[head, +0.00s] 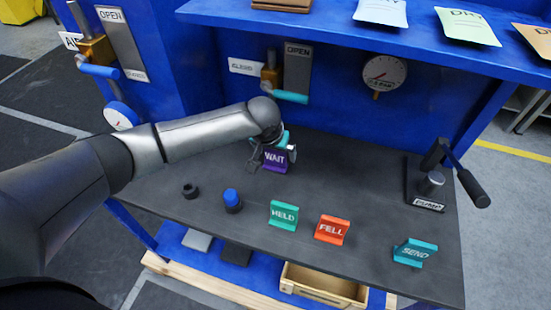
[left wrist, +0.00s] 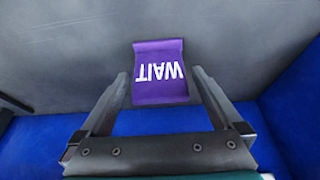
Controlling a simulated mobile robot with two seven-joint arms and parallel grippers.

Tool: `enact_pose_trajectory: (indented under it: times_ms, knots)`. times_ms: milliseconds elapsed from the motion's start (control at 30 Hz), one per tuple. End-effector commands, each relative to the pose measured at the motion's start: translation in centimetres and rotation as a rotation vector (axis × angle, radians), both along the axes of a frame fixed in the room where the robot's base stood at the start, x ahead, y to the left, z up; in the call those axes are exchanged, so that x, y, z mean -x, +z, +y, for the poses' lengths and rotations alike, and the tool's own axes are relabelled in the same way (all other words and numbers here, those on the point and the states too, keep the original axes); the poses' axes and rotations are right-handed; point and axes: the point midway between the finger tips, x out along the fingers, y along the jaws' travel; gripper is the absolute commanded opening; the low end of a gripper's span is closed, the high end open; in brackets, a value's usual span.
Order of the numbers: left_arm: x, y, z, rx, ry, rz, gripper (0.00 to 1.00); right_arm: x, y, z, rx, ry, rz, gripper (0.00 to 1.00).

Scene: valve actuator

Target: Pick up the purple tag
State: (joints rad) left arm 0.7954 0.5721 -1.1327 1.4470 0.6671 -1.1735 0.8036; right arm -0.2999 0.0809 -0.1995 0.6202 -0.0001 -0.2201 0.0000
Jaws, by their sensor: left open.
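The purple tag (head: 275,159), marked WAIT, stands on the dark bench top near the blue back panel. In the left wrist view the purple tag (left wrist: 160,72) shows upside down, between and just beyond the fingertips. My left gripper (head: 273,160) is at the tag, and its fingers partly cover it in the head view. In the left wrist view the left gripper (left wrist: 160,80) is open, with one finger on each side of the tag and a gap showing at both sides. My right gripper is not in view.
On the bench top (head: 330,180) stand a green HELD tag (head: 283,215), an orange FELL tag (head: 331,230), a teal SEND tag (head: 415,252), a blue-topped knob (head: 232,200) and a black ring (head: 190,191). A DUMP lever (head: 432,183) stands at right. A blue shelf (head: 380,35) overhangs the back.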

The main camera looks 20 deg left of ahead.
Motion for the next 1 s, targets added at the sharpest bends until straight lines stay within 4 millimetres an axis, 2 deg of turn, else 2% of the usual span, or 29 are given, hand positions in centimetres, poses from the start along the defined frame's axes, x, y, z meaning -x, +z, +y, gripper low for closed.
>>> enact_pose_trajectory:
  times_ms: [67, 800, 1000]
  knots:
    - [0.01, 0.04, -0.02, 0.000, 0.000, 0.000, 1.00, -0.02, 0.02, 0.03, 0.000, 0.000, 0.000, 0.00]
    - [0.03, 0.04, -0.01, 0.000, 0.000, 0.000, 0.19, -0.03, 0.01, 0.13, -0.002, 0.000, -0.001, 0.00]
    - [0.03, 0.05, -0.01, 0.000, 0.000, 0.000, 0.19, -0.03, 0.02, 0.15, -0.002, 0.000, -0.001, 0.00]
